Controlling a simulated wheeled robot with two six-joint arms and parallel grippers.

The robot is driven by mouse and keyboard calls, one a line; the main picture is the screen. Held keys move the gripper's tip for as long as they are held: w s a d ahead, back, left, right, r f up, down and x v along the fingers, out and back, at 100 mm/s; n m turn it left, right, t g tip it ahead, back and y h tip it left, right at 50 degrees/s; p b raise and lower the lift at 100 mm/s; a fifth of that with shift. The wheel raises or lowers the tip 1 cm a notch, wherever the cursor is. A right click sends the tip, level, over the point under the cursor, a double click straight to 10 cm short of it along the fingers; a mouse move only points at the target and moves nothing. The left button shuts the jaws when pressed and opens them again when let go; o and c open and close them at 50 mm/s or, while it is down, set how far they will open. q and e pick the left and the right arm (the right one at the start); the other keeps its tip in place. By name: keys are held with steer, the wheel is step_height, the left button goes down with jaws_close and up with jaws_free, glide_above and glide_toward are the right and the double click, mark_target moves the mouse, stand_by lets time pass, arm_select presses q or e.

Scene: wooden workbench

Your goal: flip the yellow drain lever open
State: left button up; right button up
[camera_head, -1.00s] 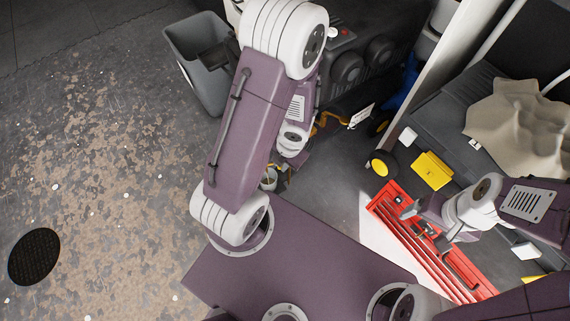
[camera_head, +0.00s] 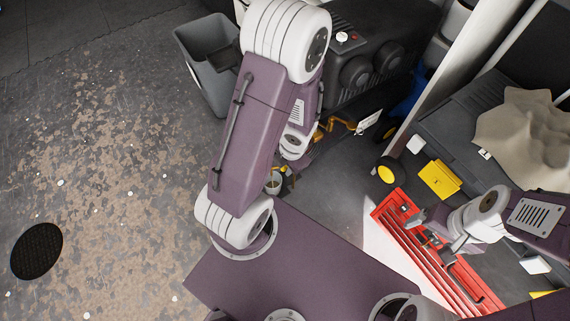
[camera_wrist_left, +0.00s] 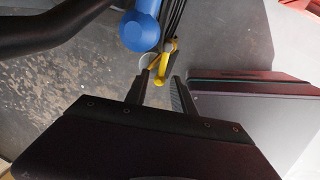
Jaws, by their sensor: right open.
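The yellow lever (camera_wrist_left: 162,66) shows in the left wrist view, just beyond and between the tips of my left gripper (camera_wrist_left: 160,82). The two dark fingers are apart, and I cannot tell whether either touches the lever. In the head view the lever is a small yellow patch (camera_head: 284,170) below my left wrist, partly hidden, with the left gripper (camera_head: 281,180) hard to make out there. My right gripper (camera_head: 432,231) is open and empty above a red tool tray (camera_head: 392,207) at the right.
A blue rounded part (camera_wrist_left: 140,31) and dark cables (camera_wrist_left: 174,18) lie close by in the left wrist view. A black machine (camera_head: 372,72) and grey bin (camera_head: 203,68) stand behind my left arm. Open floor lies at left.

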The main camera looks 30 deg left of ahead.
arm_select(q)
step_height(320, 180, up, 9)
steer(key=d+p, duration=0.1)
steer(key=p, duration=1.1)
steer(key=shift+s+d, duration=0.25)
steer(key=shift+d, duration=0.1)
